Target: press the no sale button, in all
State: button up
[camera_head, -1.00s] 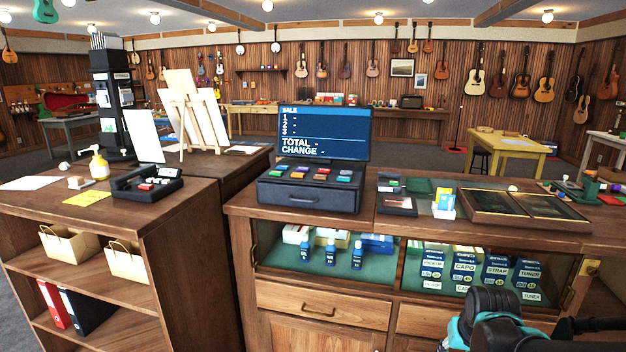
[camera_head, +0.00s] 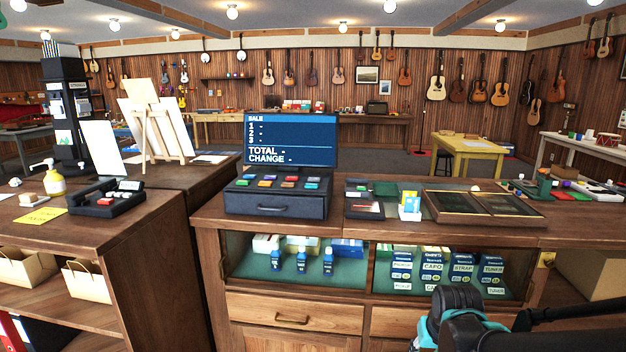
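A dark cash register (camera_head: 276,200) stands on the wooden counter, left of the picture's middle. Its blue screen (camera_head: 290,140) reads SALE, lines 1 to 3, TOTAL and CHANGE, with dashes. Several coloured buttons (camera_head: 278,182) sit in two rows on its top face, above a closed drawer. Their labels are too small to read, so I cannot tell which one is no sale. Part of my arm shows at the bottom right, below and right of the register and apart from it. My gripper's fingertips cannot be made out.
The glass-fronted counter (camera_head: 290,335) holds small bottles and labelled boxes. Right of the register are a small tray (camera_head: 364,207), a card holder (camera_head: 409,208) and a framed display case (camera_head: 485,204). A left counter carries a black device (camera_head: 105,197) and a pump bottle (camera_head: 53,180).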

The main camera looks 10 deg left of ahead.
grip_shut()
dwell(1.3)
